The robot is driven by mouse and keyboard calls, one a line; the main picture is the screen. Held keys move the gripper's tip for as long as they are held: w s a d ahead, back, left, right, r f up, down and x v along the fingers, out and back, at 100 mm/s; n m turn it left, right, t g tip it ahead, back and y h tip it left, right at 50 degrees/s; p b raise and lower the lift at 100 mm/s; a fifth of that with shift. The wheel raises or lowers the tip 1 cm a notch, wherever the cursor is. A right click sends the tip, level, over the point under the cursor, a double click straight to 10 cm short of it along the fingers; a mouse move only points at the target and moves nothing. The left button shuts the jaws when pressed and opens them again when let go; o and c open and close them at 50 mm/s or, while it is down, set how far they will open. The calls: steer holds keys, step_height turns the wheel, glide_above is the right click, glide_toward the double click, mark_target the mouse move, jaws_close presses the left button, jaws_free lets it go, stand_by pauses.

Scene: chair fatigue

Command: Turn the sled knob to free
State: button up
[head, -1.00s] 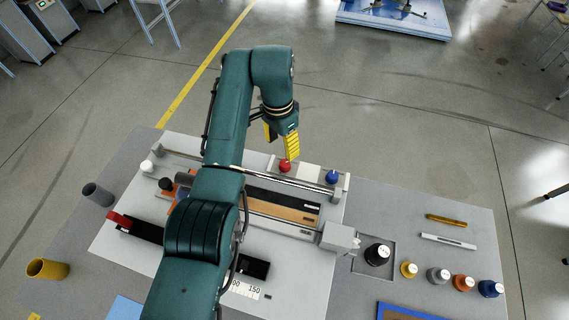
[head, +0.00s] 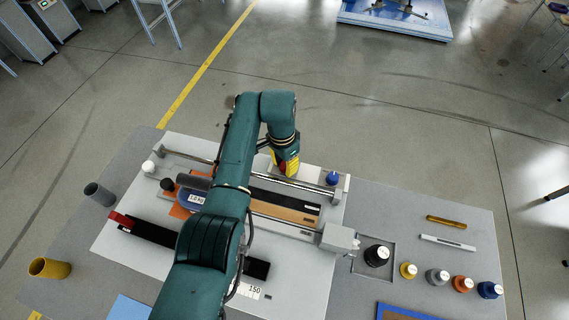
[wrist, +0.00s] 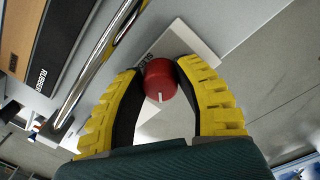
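The red knob (wrist: 160,80), with a white pointer line facing the bottom of the wrist view, sits on a light plate (wrist: 183,47) beside a partly hidden label. My gripper (wrist: 161,72) has yellow ribbed fingers with black inner pads, one on each side of the knob. The pads are very close to the knob's sides; I cannot tell whether they press on it. In the head view my gripper (head: 285,170) is down at the rear plate, and the knob is mostly hidden behind the fingers.
A metal rail (head: 260,181) runs close in front of the gripper. A blue knob (head: 332,178) is to its right on the rear strip, and a white knob (head: 148,167) is far left. Weights and a black knob (head: 377,255) stand at right. Behind the bench is open floor.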

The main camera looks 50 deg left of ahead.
jaws_close()
steer(key=shift+n, duration=0.4)
steer(key=n+p, duration=0.2)
steer(key=shift+n, duration=0.4)
steer(key=n+p, duration=0.1)
steer(key=n, duration=0.3)
steer(key=shift+d+p, duration=0.1)
steer(key=shift+p, duration=0.2)
steer(key=n+p, duration=0.1)
steer(key=n, duration=0.4)
steer(key=shift+t, duration=0.3)
steer(key=n+p, duration=0.1)
steer(key=n, duration=0.4)
steer(key=shift+d+f+y, duration=0.1)
steer(key=shift+f+y, duration=0.05)
steer(key=shift+y, duration=0.25)
steer(key=shift+n, duration=0.3)
